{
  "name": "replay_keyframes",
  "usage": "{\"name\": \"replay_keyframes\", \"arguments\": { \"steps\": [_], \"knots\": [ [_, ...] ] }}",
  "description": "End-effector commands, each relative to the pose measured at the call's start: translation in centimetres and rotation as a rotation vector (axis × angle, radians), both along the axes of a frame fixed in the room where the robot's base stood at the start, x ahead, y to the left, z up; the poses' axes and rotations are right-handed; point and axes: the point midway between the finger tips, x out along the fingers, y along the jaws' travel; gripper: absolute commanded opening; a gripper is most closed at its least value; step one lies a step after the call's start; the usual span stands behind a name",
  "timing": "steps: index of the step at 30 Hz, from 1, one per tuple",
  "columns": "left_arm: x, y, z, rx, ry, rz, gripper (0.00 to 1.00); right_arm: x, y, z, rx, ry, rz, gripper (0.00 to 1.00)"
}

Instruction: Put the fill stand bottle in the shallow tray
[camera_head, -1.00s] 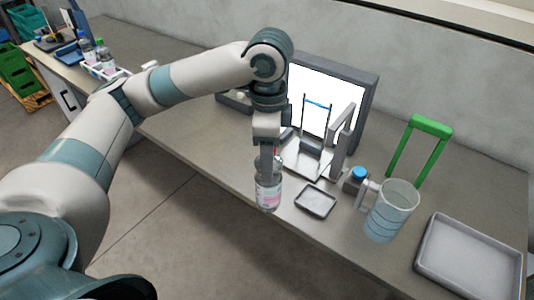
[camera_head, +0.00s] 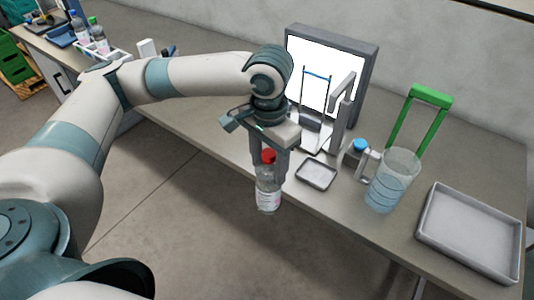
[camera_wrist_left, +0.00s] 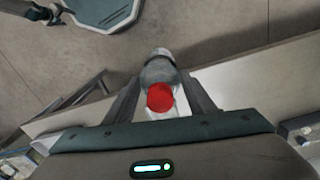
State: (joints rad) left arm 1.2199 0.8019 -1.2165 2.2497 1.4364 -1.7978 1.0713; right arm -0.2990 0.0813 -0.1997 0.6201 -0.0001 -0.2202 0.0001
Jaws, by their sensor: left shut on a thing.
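The bottle (camera_head: 268,187) is clear with a red cap and a white-and-pink label. My left gripper (camera_head: 269,165) is shut on it and holds it upright off the front edge of the bench, over the floor. In the left wrist view the red cap of the bottle (camera_wrist_left: 160,97) shows between the fingers of my left gripper (camera_wrist_left: 160,90). A large shallow grey tray (camera_head: 430,231) lies empty at the right end of the bench. A smaller shallow tray (camera_head: 331,186) lies nearer the bottle, just right of it. My right gripper is not in view.
A clear jug (camera_head: 392,182) with a blue-capped item (camera_head: 358,148) beside it stands between the two trays. Behind are a green-handled frame (camera_head: 418,122), a lit panel (camera_head: 322,78) and a wire stand (camera_head: 317,100). More bottles (camera_head: 99,36) stand far left.

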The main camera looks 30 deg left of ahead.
Motion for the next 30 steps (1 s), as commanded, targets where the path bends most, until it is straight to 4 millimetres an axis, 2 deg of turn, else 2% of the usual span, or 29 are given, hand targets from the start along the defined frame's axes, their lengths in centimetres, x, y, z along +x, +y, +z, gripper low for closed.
{"name": "replay_keyframes", "arguments": {
  "steps": [3,9,21,23,26,27,30],
  "knots": [
    [-0.3,-0.2,-1.4,-0.001,-0.001,0.129,0.0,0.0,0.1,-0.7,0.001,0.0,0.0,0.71],
    [-0.7,-0.5,-2.5,-0.004,0.0,0.277,0.0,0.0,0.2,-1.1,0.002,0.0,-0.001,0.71],
    [-0.9,-0.5,-2.8,-0.003,0.001,0.32,0.0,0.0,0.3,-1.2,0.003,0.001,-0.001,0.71],
    [-0.9,-0.5,-2.8,-0.003,0.001,0.319,0.0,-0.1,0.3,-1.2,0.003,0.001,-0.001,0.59],
    [-0.9,-0.5,-2.8,-0.003,0.002,0.319,0.0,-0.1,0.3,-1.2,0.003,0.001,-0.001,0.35],
    [-0.9,-0.5,-2.8,-0.003,0.001,0.319,0.0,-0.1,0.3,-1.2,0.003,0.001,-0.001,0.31],
    [-0.9,-0.5,-2.8,-0.003,0.002,0.318,0.0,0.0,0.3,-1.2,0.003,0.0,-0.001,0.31]
  ]
}}
